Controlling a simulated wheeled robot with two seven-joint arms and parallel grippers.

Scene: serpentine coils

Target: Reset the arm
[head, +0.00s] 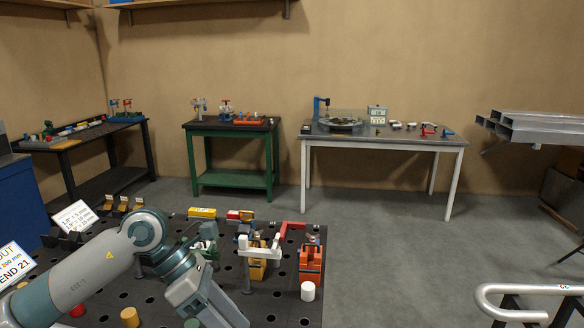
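My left arm reaches in from the lower left over the black perforated table (140,300). Its grey and teal wrist points down and to the right, past the bottom edge. My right arm and gripper do not show. On the table stand an orange clamp fixture (310,262), a white and yellow fixture (258,262) and a red bar (291,226). A white cylinder (308,291) stands in front of the orange fixture.
A serpentine steel tube (530,290) rests on a black stand at the lower right. A white card (75,216) stands at the table's left. Behind are a green bench (230,180), a grey-topped table (385,143) and a dark bench (75,142). The floor between is clear.

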